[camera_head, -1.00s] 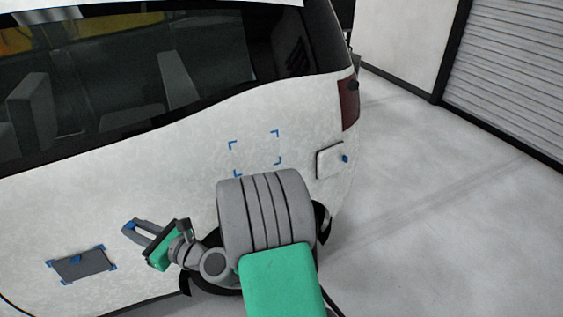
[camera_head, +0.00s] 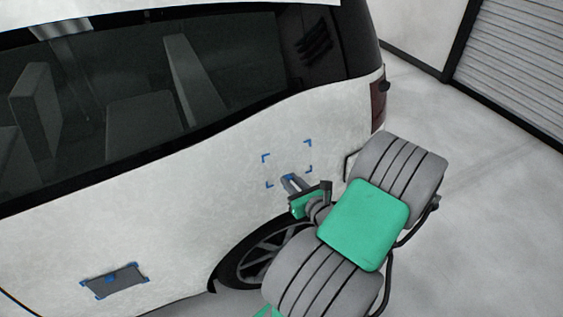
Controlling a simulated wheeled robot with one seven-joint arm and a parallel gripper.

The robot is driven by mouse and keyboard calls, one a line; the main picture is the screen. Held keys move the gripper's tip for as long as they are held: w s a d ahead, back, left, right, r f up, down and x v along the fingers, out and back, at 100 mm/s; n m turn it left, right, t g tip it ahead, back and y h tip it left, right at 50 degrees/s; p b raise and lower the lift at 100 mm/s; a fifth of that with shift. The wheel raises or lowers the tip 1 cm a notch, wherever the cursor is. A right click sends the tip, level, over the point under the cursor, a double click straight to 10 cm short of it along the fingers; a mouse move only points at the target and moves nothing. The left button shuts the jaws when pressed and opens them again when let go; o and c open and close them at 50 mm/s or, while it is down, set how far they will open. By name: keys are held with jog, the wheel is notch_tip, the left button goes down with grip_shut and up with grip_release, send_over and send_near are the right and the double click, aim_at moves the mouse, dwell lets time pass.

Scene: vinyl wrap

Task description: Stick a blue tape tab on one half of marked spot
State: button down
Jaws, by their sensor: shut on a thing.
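The marked spot (camera_head: 288,158) is a patch of white car side framed by blue corner brackets, above the rear wheel. My gripper (camera_head: 290,181) is at the lower edge of this frame, between its two lower corners. It is shut on a small blue tape tab (camera_head: 287,178), which shows at the fingertips. The inside of the frame is bare white. I cannot tell whether the tab touches the car surface.
A dark grey panel (camera_head: 116,281) with blue corners and a blue bit on its top edge is on the car's lower left side. The rear wheel (camera_head: 250,262) is below my gripper. The floor (camera_head: 490,210) at the right is clear.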

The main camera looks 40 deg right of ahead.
aim_at(276, 163)
jog(key=shift+w+d+f, duration=0.15)
jog(key=shift+d, duration=0.15)
jog(key=b+x, duration=0.2)
jog(key=x, duration=0.3)
jog(key=shift+w+d, duration=0.1)
jog(key=shift+d, duration=0.05)
jog(key=shift+w+d+f, duration=0.15)
jog(key=shift+w, duration=0.5)
jog(key=shift+w+d, duration=0.2)
jog(key=shift+w, duration=0.45)
dwell(1.2)
jog(key=c, duration=1.2)
grip_release()
jog(key=shift+f, duration=0.1)
jog(key=v, duration=0.8)
jog(key=shift+b, duration=0.4)
